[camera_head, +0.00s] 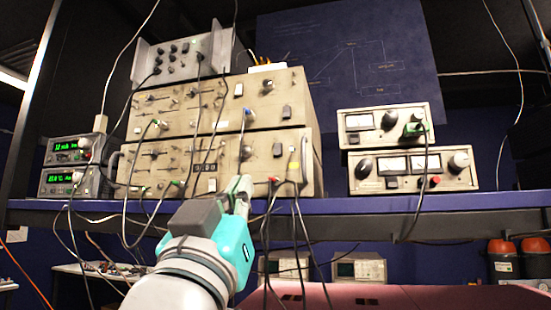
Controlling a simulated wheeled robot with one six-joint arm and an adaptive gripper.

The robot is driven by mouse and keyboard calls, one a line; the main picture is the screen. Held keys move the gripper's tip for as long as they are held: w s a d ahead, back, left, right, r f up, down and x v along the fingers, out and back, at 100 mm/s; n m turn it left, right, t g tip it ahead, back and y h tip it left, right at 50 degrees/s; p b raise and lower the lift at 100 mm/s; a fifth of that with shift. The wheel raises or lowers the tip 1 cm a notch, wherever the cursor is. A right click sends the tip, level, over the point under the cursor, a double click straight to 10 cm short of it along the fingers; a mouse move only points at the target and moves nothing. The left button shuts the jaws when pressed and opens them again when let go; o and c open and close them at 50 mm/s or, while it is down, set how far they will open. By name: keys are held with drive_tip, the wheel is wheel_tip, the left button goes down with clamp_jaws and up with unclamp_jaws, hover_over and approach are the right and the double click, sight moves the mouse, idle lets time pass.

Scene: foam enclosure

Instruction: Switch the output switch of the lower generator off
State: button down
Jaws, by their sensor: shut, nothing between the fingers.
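Two beige generators are stacked on the shelf. The lower generator (120,168) has knobs, slide switches, a small number display and several plugged cables on its front. A dark, square switch-like part (277,150) is at its upper right; I cannot tell whether it is the output switch or which way it is set. The upper generator (262,84) rests on top, with a similar dark part. My gripper (241,186) is shut and empty, pointing up in front of the lower right part of the lower generator. It hides some of that panel; contact cannot be told.
Cables hang from the generator front around my gripper and over the shelf edge (340,203). Small green-display units (68,180) stand left. Two stacked metered units (413,170) stand right, with bare shelf between. A grey box (185,62) sits on top.

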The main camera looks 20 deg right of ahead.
sight(278, 146)
drive_tip(key=shift+s+d+r+m+h, duration=0.15)
drive_tip(key=shift+s+d+r+m, duration=0.1)
drive_tip(key=shift+r, duration=0.25)
drive_tip(key=shift+s+d+r+m+h, duration=0.15)
drive_tip(key=shift+s+d+r+m, duration=0.1)
drive_tip(key=shift+r, duration=0.25)
drive_tip(key=x, duration=0.4)
drive_tip(key=f+x, duration=0.1)
drive_tip(key=x, duration=0.3)
drive_tip(key=w+d+f+x, duration=0.1)
drive_tip(key=x, duration=0.3)
drive_tip(key=shift+w, duration=0.15)
drive_tip(key=shift+w+d, duration=0.35)
drive_tip(key=shift+w, duration=0.05)
